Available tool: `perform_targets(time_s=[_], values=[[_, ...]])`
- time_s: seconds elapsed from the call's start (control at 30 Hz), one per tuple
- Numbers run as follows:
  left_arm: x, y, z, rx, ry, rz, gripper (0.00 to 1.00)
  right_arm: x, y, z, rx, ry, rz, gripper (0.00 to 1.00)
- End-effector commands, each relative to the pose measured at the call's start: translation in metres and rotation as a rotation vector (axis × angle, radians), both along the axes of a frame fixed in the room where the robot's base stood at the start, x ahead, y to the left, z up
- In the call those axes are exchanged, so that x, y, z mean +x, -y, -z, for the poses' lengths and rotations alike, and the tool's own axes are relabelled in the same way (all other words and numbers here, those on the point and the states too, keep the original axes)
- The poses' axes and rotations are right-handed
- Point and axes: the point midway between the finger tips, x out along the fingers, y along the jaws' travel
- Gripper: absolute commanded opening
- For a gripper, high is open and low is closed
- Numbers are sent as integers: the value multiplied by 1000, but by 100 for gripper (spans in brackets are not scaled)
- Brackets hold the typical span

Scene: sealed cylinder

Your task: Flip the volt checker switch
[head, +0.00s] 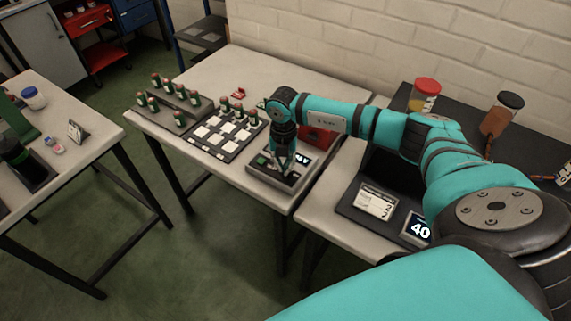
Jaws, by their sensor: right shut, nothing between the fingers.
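The volt checker (283,184) is a grey box at the front right corner of the middle table. It has a dark top panel, a green button or light at its left and a small lit display at its right. My right gripper (284,173) points down onto the panel, its fingers shut and empty. The fingertips are at or just above the panel; I cannot tell whether they touch it. The switch itself is too small or hidden behind the fingers. My left gripper is not in view.
A tray (216,153) with white squares and several small dark bottles stands left of the checker, beside a bottle rack (207,103). A scale (407,228) showing 40 and jars (425,94) stand on the right table.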

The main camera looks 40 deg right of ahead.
Motion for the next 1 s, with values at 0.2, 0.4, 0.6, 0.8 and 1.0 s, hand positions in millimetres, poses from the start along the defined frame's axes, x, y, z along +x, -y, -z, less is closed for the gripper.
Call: perform_targets(time_s=[0.2,0.4,0.6,0.8,1.0], values=[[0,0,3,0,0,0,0,0,0,3,0,0,0,0],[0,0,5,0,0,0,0,0,0,7,0,0,0,0],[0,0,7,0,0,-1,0,0,0,10,0,0,0,0],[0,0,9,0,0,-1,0,0,0,12,0,0,0,0],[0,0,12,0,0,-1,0,0,0,16,0,0,0,0]])
